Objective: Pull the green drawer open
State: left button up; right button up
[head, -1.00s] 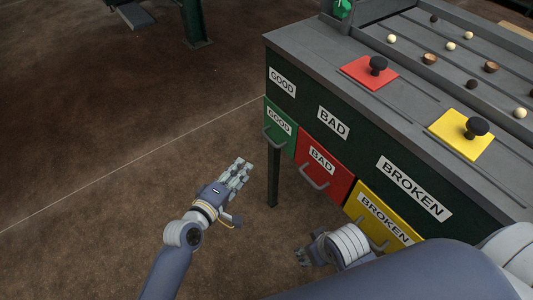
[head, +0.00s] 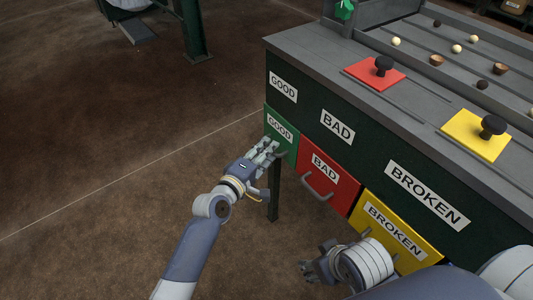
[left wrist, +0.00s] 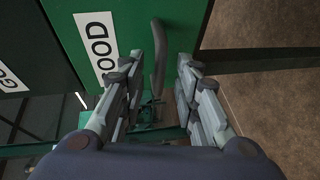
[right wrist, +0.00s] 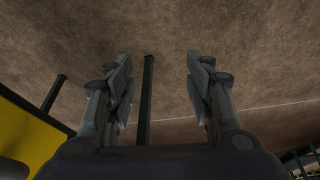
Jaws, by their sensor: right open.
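The green drawer (head: 292,146) is at the left end of the cabinet front, labelled GOOD, and looks shut. It also shows in the left wrist view (left wrist: 180,25). Its bar handle (left wrist: 158,55) lies between the spread finger tips of my left gripper (left wrist: 162,65) in the left wrist view. My left gripper, also in the head view (head: 270,150), is open at the drawer front and partly hides the handle there. I cannot tell whether it touches the handle. My right gripper (head: 312,268) is open and empty, low in front of the yellow drawer.
The red drawer (head: 340,194) labelled BAD and the yellow drawer (head: 412,260) labelled BROKEN sit right of the green one. A dark cabinet leg (head: 274,195) stands below the green drawer. Open brown floor (head: 120,180) lies to the left.

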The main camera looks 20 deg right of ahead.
pick_arm(q)
jog(key=shift+w+d, duration=0.2)
grip_shut()
jog(key=shift+f, duration=0.1)
